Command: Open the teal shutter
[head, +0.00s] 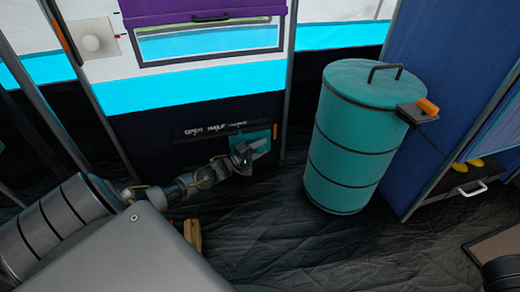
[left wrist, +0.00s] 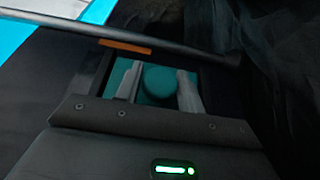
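The teal shutter (head: 252,138) is a small flat panel low on the dark wall, below a black strip with white lettering that reads "OPEN" and "HALF"; a further word is too small to read. In the left wrist view, the shutter's teal round knob (left wrist: 160,82) stands out in a dark recess. My left gripper (head: 256,148) is in front of the shutter and hides part of it. In the left wrist view its two grey fingers (left wrist: 158,84) are apart, one on each side of the knob, with a narrow gap showing at the left. My right gripper is not in view.
A teal ribbed drum (head: 347,150) with a handled lid stands right of the shutter. A blue cabinet (head: 440,75) with a drawer is farther right. A purple blind (head: 205,10) hangs above a window. Dark wrinkled floor (head: 290,245) lies free before the drum.

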